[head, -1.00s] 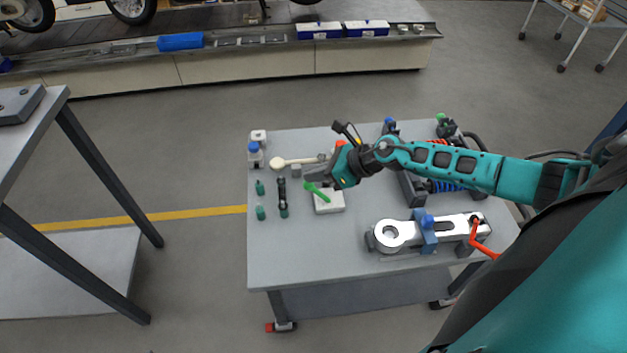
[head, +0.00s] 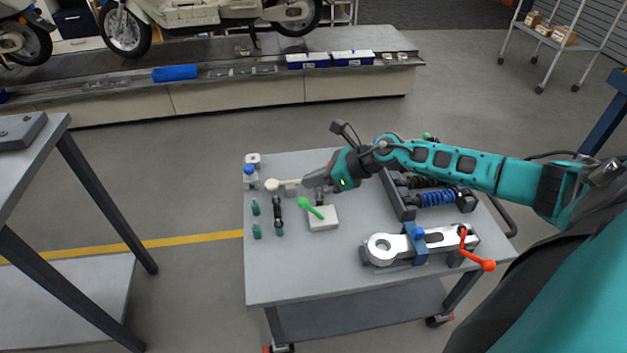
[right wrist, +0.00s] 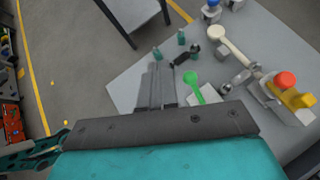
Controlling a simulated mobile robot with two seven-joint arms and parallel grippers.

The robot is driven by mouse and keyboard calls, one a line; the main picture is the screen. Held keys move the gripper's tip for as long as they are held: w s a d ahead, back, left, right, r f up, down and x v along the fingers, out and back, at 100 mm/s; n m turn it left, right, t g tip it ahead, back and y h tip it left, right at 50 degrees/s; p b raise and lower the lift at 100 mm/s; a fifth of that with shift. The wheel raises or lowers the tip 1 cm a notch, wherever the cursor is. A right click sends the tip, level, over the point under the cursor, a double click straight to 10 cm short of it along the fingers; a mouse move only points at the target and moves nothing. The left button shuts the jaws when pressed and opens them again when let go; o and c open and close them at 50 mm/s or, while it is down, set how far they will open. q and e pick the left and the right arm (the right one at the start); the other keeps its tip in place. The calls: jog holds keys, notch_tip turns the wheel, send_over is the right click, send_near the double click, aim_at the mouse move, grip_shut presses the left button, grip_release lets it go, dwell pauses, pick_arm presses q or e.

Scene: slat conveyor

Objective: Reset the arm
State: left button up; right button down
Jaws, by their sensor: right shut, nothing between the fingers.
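My right arm reaches in from the right over the grey cart in the head view. Its gripper (head: 312,180) is shut and empty, above the back middle of the cart top. The shut fingers also show in the right wrist view (right wrist: 157,88), above the cart's surface. Near the gripper are a cream-headed tool (head: 272,185) and a green-handled part (head: 310,207) on a pale block (head: 323,222). Whether the gripper is clear of the cream tool cannot be told in the head view; in the right wrist view they are apart. My left gripper is not in view.
A metal link clamped in a blue fixture (head: 421,243) with a red handle lies front right. A dark tray with shock absorbers (head: 403,203) is behind it. Small green bottles (head: 256,208) stand left. Another table (head: 30,160) is at the left; the conveyor (head: 240,102) runs behind.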

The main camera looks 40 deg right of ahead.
jog(key=s+a+f+m+t, duration=0.1)
jog(key=s+a+m+t, duration=0.2)
jog(key=a+m, duration=0.55)
jog(key=s+a+f+m+t, duration=0.1)
jog(key=s+a+m+t, duration=0.4)
jog(key=m, duration=0.6)
jog(key=s+a+f+m+g+h, duration=0.1)
jog(key=s+m, duration=0.4)
jog(key=m, duration=0.5)
jog(key=s+a+f+m+g+h, duration=0.1)
jog(key=s+f+m+g+h, duration=0.3)
jog(key=m, duration=0.7)
jog(key=shift+s+f, duration=0.65)
jog(key=shift+s, duration=0.35)
